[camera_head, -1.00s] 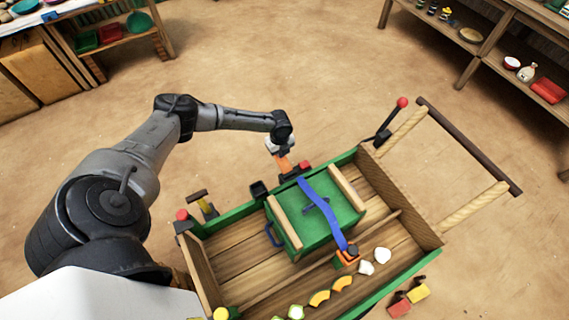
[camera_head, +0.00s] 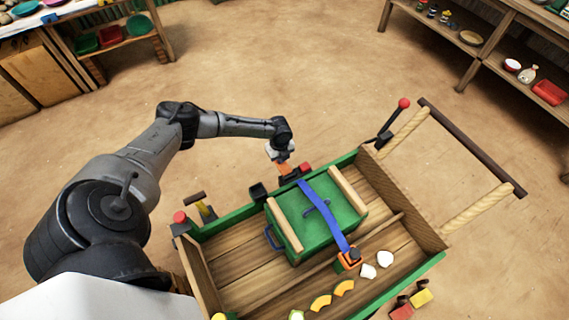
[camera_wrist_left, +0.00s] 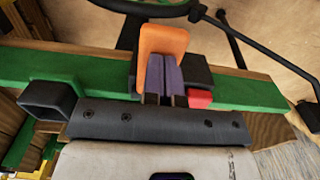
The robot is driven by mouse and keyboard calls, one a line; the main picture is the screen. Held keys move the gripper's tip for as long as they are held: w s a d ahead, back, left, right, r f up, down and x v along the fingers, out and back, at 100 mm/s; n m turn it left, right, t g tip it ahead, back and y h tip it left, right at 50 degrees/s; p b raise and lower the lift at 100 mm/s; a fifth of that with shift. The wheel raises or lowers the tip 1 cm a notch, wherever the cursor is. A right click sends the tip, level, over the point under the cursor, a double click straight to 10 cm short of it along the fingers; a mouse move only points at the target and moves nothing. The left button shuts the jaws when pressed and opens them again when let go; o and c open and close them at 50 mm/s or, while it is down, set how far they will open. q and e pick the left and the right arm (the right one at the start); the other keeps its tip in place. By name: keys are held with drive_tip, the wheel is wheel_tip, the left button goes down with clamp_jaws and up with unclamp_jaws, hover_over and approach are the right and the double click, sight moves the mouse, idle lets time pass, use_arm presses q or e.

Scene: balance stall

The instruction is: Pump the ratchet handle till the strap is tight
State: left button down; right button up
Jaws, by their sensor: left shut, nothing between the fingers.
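My left gripper (camera_head: 281,158) is at the far side rail of the cart, beside the ratchet's orange handle (camera_head: 284,169). In the left wrist view its fingers (camera_wrist_left: 165,72) are shut with nothing between them, in front of the orange handle (camera_wrist_left: 163,38). Whether they touch it I cannot tell. The dark ratchet body (camera_wrist_left: 197,74) is partly hidden behind the fingers. The blue strap (camera_head: 327,220) crosses the green chest (camera_head: 337,209) from the ratchet side to an orange buckle (camera_head: 349,259) on the near side. My right gripper is out of view.
The wooden cart has green side rails (camera_head: 224,225), a lever with a red knob (camera_head: 404,103) and a pull handle (camera_head: 470,145). Yellow pieces (camera_head: 321,302) and white pieces (camera_head: 384,258) lie along the near side. Shelves stand at the back.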

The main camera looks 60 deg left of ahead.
use_arm(q)
drive_tip(key=shift+r+p, duration=2.55)
drive_tip(key=shift+r, duration=0.35)
drive_tip(key=shift+f, duration=0.2)
drive_tip(key=shift+f+b, duration=1.05)
drive_tip(key=shift+f, duration=0.1)
drive_tip(key=shift+f+b, duration=1.55)
drive_tip(key=shift+f, duration=0.45)
drive_tip(key=shift+r+p, duration=3.1)
drive_tip(key=shift+r, duration=0.25)
